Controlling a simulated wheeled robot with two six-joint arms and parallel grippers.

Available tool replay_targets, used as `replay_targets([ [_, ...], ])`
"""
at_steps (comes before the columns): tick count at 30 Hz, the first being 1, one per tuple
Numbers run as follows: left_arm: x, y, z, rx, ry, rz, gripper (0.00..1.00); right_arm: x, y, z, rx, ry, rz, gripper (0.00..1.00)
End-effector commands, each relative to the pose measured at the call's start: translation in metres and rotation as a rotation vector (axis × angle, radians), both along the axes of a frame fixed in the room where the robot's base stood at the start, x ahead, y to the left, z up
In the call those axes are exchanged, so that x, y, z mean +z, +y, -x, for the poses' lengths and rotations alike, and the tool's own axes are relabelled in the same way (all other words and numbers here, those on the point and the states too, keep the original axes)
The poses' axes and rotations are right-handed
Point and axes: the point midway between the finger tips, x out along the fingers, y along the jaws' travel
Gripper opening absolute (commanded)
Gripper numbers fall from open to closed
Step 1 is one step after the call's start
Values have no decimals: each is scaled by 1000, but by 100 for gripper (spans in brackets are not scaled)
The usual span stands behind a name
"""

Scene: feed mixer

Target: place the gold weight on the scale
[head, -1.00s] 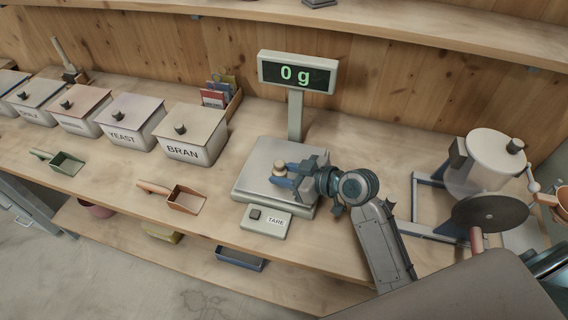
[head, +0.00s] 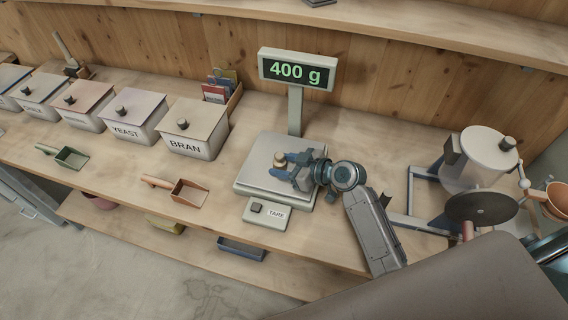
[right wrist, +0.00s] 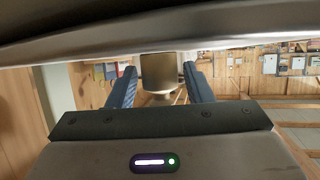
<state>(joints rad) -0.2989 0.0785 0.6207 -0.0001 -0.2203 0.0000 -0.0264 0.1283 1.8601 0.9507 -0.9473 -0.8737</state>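The gold weight (head: 280,160) stands upright on the scale's pan (head: 256,180). The scale's display (head: 296,71) reads 400 g in green. My right gripper (head: 285,165) reaches in from the right, low over the pan, with its blue fingers either side of the weight. In the right wrist view the weight (right wrist: 159,70) is between the two fingers, with a gap on each side, so the gripper is open. My left gripper is not in view.
A tare button (head: 256,208) is at the scale's front. Lidded bins, including a bran bin (head: 192,133), and scoops (head: 187,193) lie to the left. A mill-like machine (head: 484,160) with a dark disc stands at the right.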

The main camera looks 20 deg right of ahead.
Motion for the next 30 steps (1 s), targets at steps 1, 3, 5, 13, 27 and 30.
replay_targets([
  [1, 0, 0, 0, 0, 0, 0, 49, 0, 0, 0, 0, 0, 0, 55],
  [3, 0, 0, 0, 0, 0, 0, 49, 0, 0, 0, 0, 0, 0, 55],
  [5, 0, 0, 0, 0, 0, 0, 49, 0, 0, 0, 0, 0, 0, 55],
  [13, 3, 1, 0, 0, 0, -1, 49, 4, -5, 5, -1, 0, 2, 55],
  [27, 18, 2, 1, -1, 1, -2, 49, 38, -58, 64, 3, 1, 5, 55],
  [30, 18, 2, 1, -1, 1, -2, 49, 41, -66, 72, 1, 1, 5, 55],
])
